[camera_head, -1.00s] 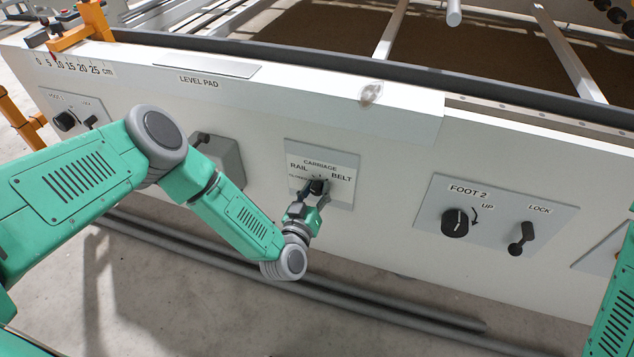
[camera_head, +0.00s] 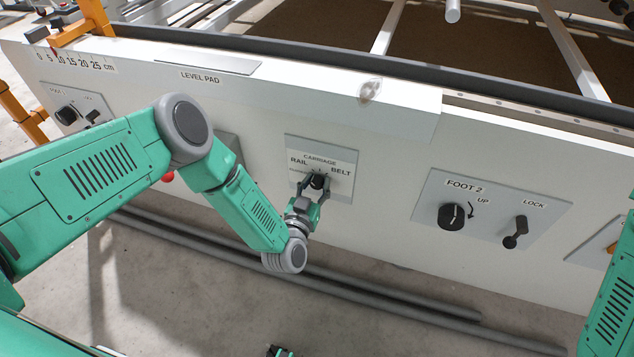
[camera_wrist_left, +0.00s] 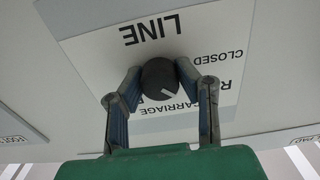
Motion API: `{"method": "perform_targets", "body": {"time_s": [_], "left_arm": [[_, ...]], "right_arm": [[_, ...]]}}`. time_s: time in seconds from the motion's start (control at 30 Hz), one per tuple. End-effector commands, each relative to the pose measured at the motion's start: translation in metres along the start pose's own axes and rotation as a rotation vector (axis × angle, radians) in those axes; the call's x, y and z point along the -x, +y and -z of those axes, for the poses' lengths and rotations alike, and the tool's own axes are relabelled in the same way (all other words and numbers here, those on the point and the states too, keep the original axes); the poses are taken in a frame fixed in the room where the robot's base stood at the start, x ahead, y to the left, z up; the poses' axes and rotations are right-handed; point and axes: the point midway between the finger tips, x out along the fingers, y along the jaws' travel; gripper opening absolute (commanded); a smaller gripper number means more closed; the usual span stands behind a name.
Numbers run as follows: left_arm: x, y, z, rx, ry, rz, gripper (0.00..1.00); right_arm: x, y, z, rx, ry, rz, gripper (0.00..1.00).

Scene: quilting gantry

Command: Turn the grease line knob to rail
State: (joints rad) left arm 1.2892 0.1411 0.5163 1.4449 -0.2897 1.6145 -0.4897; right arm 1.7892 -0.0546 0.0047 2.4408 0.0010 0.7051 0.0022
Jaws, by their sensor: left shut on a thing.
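The dark round grease line knob (camera_head: 317,181) sits on the carriage plate (camera_head: 345,189) on the white front panel. It also shows in the left wrist view (camera_wrist_left: 158,77), where LINE and CLOSED read upside down. Its white pointer mark slants to the lower right there, toward the side between CARRIAGE and the partly hidden RAIL label. My left gripper (camera_head: 314,184) is shut on the knob, one finger on each side, also seen in the left wrist view (camera_wrist_left: 157,82). A small dark and green part at the head view's bottom edge may be my right gripper; its state is unclear.
Right of the carriage plate is the FOOT 2 plate (camera_head: 487,192) with a knob (camera_head: 451,216) and a LOCK lever (camera_head: 516,232). Another knob plate is at far left. Grey rails (camera_head: 400,297) run low along the floor.

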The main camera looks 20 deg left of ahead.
Motion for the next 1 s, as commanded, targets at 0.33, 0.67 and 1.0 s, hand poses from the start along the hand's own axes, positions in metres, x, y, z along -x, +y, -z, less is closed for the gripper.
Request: {"method": "perform_targets", "body": {"time_s": [0.33, 0.67, 1.0], "left_arm": [[0.002, 0.0, -0.002, 0.0, -0.007, -0.001, 0.49], [0.029, 0.001, -0.002, 0.001, -0.008, -0.003, 0.49], [0.098, 0.001, -0.003, 0.001, -0.01, -0.003, 0.49]], "right_arm": [[0.0, 0.0, 0.0, 0.0, 0.0, 0.0, 0.0], [0.001, 0.0, -0.002, 0.0, 0.003, 0.0, 0.0], [0.001, 0.0, -0.001, 0.0, 0.003, 0.0, 0.0]]}}
